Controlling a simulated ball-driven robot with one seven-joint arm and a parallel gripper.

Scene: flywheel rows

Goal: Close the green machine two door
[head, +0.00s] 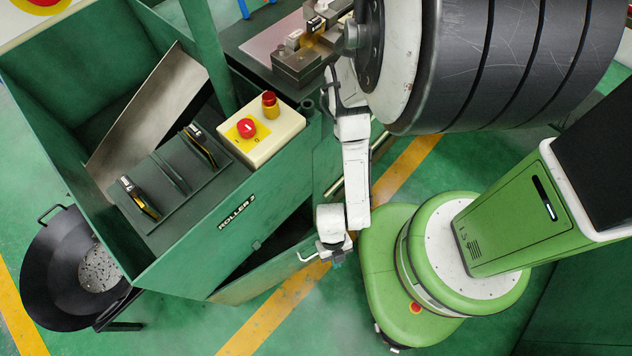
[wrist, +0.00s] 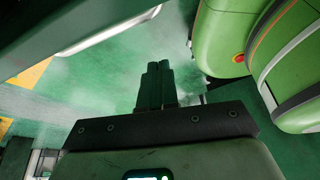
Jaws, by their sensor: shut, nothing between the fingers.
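The green machine labelled ROLLER 2 (head: 185,262) stands at the left in the head view. Its low green door (head: 262,277) stands ajar, with a dark gap (head: 262,247) between it and the machine body. A pale bar handle (head: 309,256) sits near the door's right end. My gripper (head: 338,262) is shut and empty, just right of the handle; whether it touches the door is unclear. In the wrist view the shut fingers (wrist: 155,86) point over green floor. A pale bar (wrist: 112,30), probably the handle, crosses the upper left, apart from the fingers.
My green base is close to the right of the gripper. A control box with red buttons (head: 262,137) sits on the machine's top edge. A black round pan (head: 62,268) stands at the far left. Floor with a yellow line (head: 262,325) is clear in front of the door.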

